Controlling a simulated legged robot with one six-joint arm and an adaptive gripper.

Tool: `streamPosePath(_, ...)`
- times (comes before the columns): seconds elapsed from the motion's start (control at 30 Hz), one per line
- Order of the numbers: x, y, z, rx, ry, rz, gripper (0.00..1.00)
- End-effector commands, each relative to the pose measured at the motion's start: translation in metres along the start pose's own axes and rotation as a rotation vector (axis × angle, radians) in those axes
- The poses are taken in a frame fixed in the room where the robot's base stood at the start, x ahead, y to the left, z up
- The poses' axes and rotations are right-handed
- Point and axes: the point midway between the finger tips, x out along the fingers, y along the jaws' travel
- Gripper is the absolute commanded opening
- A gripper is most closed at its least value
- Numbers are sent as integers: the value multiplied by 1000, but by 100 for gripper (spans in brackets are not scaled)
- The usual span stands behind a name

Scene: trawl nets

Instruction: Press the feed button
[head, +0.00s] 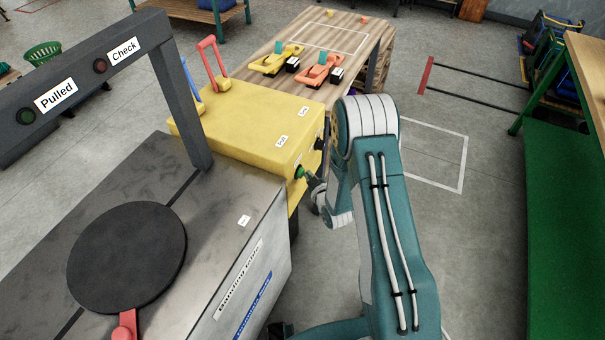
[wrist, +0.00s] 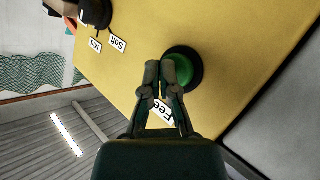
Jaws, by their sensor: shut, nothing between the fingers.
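The feed button is a green round button (head: 299,172) in a dark ring, on the side face of the yellow machine box (head: 250,118). In the wrist view the green button (wrist: 184,70) is at upper centre, above a partly hidden label reading "Fee". My gripper (wrist: 161,72) is shut and empty, its fingertips overlapping the left part of the button and ring. In the head view my gripper (head: 310,179) is small and dark, close to the button. I cannot tell whether the tips touch it.
A dark knob (wrist: 95,12) with labels "Mid" and "Soft" sits on the same face. The metal bundling table (head: 215,215) with a black disc (head: 127,257) adjoins the box. A wooden table (head: 345,45) stands behind.

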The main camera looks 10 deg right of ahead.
Motion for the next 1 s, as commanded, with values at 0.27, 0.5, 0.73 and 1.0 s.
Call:
streamPosePath(0.27,1,0,0,0,0,0,0)
streamPosePath(0.5,2,-2,-2,0,0,0,0)
streamPosePath(0.73,4,-3,-3,0,0,1,0)
streamPosePath(1.0,6,-4,-4,0,0,1,0)
